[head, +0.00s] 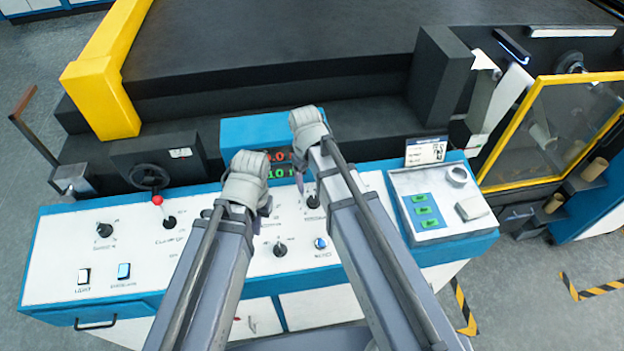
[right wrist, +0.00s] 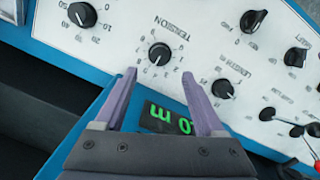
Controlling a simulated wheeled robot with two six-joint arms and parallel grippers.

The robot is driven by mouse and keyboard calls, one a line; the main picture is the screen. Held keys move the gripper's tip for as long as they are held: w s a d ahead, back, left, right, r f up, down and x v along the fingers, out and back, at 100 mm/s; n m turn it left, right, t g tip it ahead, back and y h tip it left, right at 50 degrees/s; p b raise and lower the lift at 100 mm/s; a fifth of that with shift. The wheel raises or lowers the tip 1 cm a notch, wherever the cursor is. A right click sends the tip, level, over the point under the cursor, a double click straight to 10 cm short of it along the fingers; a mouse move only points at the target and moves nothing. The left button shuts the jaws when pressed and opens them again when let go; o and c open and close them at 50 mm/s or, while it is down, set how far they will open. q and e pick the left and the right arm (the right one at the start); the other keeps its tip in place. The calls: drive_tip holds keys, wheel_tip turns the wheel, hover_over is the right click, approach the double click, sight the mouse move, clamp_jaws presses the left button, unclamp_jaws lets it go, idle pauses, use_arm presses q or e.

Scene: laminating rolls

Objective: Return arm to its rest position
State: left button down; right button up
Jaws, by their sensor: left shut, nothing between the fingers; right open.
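My left gripper (head: 266,208) hangs over the middle of the white control panel (head: 60,240) in the head view, mostly hidden behind its own wrist; it is shut and empty. My right gripper (head: 302,181) is to its right, in front of the red and green number display (head: 281,165). In the right wrist view the right gripper (right wrist: 160,80) has its two purple fingers spread with nothing between them. The black tension knob (right wrist: 159,54) shows just beyond the fingertips, and the green digits (right wrist: 168,120) show between the fingers.
A box with green buttons (head: 425,210) stands at the right end. The dark machine (head: 280,50) rises behind, with a yellow-framed guard (head: 545,125) at right.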

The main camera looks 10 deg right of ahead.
drive_tip(key=shift+s+a+f+b, duration=0.1)
drive_tip(key=shift+s+f+b, duration=0.05)
drive_tip(key=shift+b, duration=0.15)
use_arm(q)
wheel_tip(320, 180, down, 8)
drive_tip(key=b, duration=0.7)
drive_tip(key=shift+r, duration=0.2)
use_arm(e)
drive_tip(key=shift+m, duration=0.3)
drive_tip(key=s+a+f, duration=0.1)
drive_tip(key=s+f, duration=0.1)
drive_tip(key=s, duration=0.1)
drive_tip(key=s+a+f, duration=0.1)
drive_tip(key=s+f, duration=0.1)
drive_tip(key=s, duration=0.2)
drive_tip(key=s+a+f, duration=0.2)
drive_tip(key=s+f, duration=0.1)
drive_tip(key=s, duration=0.1)
drive_tip(key=shift+s+f, duration=0.1)
drive_tip(key=shift+s, duration=0.1)
use_arm(q)
drive_tip(key=shift+f, duration=0.1)
use_arm(e)
drive_tip(key=shift+s+f, duration=0.1)
drive_tip(key=shift+s, duration=0.15)
idle(0.3)
